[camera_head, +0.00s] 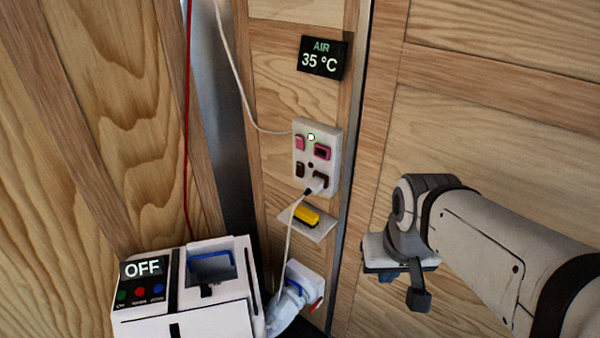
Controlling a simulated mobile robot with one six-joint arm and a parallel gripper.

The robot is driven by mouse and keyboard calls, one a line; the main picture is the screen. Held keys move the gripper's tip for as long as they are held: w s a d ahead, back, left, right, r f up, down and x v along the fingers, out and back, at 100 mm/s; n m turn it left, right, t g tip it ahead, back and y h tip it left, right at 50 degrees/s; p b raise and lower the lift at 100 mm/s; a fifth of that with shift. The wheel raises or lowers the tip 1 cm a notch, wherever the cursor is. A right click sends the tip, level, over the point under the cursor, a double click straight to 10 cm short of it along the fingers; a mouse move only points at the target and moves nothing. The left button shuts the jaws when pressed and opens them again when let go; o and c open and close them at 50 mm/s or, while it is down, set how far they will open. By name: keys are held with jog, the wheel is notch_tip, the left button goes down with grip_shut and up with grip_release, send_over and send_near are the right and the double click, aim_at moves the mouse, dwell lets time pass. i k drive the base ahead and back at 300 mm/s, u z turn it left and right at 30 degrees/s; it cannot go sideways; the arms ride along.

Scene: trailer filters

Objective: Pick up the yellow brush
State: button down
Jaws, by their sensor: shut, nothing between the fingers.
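A small yellow object, which looks like the yellow brush (307,216), lies on a small pale ledge (319,234) on the wood-panelled wall. It is below the socket panel, and its dark parts are too small to make out. My gripper (418,299) is to the right of the brush and lower in the picture, pointing down and apart from it. The fingers are shut and hold nothing.
A white socket panel (318,165) with a plugged-in cable is above the ledge. A white machine reading OFF (187,296) stands at lower left. A white unit (305,281) is below the ledge. An air display (322,58) hangs above. A red cord (187,120) hangs at left.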

aim_at(302, 214)
jog(key=u, duration=1.55)
jog(key=k, duration=1.15)
jog(key=z, duration=0.5)
jog(key=i, duration=1.5)
jog(key=z, duration=0.1)
